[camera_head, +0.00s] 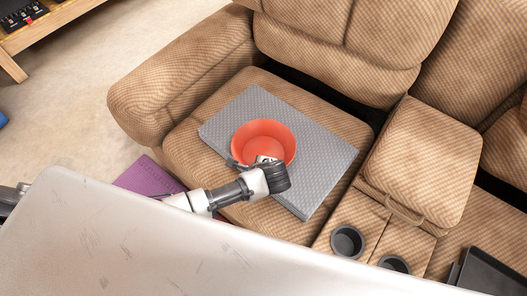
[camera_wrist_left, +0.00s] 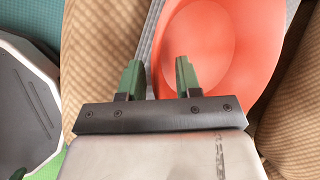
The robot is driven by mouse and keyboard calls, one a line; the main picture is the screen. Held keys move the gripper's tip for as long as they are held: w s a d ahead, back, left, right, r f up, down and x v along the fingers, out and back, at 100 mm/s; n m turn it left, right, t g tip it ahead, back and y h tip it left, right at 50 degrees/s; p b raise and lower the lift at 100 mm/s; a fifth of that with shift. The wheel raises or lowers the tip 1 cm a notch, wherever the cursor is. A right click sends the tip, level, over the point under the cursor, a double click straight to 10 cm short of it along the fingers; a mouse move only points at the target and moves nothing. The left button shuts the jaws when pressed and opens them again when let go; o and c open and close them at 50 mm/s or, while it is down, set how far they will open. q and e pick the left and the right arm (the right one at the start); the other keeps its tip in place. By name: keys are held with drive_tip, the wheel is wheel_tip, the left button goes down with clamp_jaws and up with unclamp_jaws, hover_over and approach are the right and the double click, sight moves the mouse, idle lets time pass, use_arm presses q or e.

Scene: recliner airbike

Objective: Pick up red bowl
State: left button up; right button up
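The red bowl (camera_head: 262,135) sits upright on a grey textured board (camera_head: 322,165) on the left sofa seat. My left arm reaches in from the lower left, and its left gripper (camera_head: 252,164) is at the near rim of the bowl, partly hiding it. In the left wrist view the gripper (camera_wrist_left: 158,78) is open. Its right green finger overlaps the bowl (camera_wrist_left: 235,45), and its left finger is outside the bowl's edge. I cannot tell whether either finger touches the bowl. My right gripper is not in view.
The brown sofa has a left armrest (camera_head: 180,85), a backrest behind, and a centre console with cup holders (camera_head: 347,241). A purple item (camera_head: 150,180) lies beside the seat at the left. A dark tray (camera_head: 488,275) is at the lower right. A wooden shelf (camera_head: 45,30) stands at upper left.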

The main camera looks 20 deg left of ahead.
use_arm(q)
drive_tip(key=shift+f, duration=0.1)
clamp_jaws()
idle(0.4)
